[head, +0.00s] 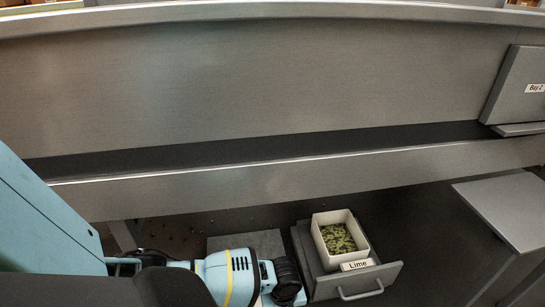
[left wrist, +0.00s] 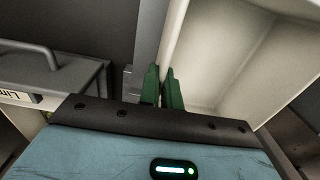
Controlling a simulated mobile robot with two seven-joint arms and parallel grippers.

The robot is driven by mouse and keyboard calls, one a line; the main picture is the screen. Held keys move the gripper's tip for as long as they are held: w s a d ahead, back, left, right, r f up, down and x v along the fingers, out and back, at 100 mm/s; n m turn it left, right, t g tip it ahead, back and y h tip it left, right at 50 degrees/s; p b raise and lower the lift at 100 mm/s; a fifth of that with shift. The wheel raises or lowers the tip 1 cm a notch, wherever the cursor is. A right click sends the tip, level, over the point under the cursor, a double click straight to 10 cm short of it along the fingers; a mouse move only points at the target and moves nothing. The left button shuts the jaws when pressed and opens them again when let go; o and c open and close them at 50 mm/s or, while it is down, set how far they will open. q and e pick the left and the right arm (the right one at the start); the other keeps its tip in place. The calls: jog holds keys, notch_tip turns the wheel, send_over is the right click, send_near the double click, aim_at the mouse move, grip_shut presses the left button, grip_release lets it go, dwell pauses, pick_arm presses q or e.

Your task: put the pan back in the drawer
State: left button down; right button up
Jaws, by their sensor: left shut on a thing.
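My left gripper (left wrist: 161,78) shows in the left wrist view. Its two green fingers are shut on the thin wall of a white pan (left wrist: 245,62). The visible inside of this pan looks bare. In the head view my left arm hides most of the held pan, and the fingertips do not show. An open grey drawer (head: 385,273) labelled Lime stands just right of my left gripper. In it sits another white pan (head: 322,217) with green candies. The drawer also shows at the left of the left wrist view (left wrist: 85,72). My right gripper is not in view.
A long metal counter (head: 250,85) with a lower rail (head: 300,180) spans the head view above the drawer. A grey panel (head: 515,85) labelled Bay 2 is at the right. A grey table (head: 505,205) stands lower right. Small bits lie scattered on the dark floor at left.

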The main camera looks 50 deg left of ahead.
pick_arm(q)
notch_tip(320, 180, down, 5)
jog(key=shift+r+b, duration=0.2)
jog(key=shift+b, duration=0.9)
jog(key=shift+f+b, duration=1.2)
jog(key=shift+f, duration=0.7)
jog(key=shift+r, duration=0.1)
jog(key=c, duration=1.6)
grip_release()
jog(key=shift+f, duration=0.2)
